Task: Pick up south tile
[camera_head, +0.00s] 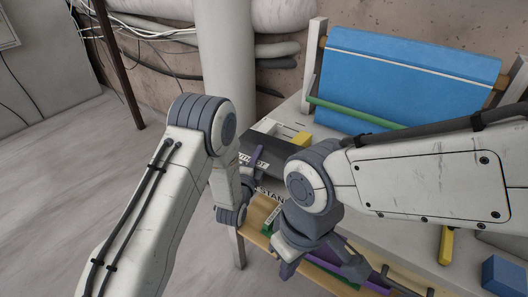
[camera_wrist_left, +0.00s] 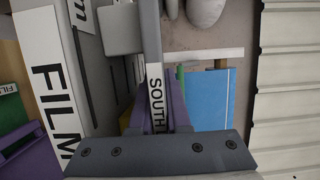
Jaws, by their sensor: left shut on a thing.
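The south tile (camera_wrist_left: 155,98) shows in the left wrist view as a narrow grey piece with a white SOUTH label. It stands between the purple fingers of my left gripper (camera_wrist_left: 170,105), which is shut on it. In the head view my left gripper (camera_head: 254,165) is over the near edge of the dark surface, left of centre; I cannot make out the tile clearly there.
A yellow block (camera_head: 302,140) sits behind the grippers. A blue backdrop (camera_head: 410,75) and green bar (camera_head: 355,113) stand at the back. A blue box (camera_head: 503,275) is at the lower right.

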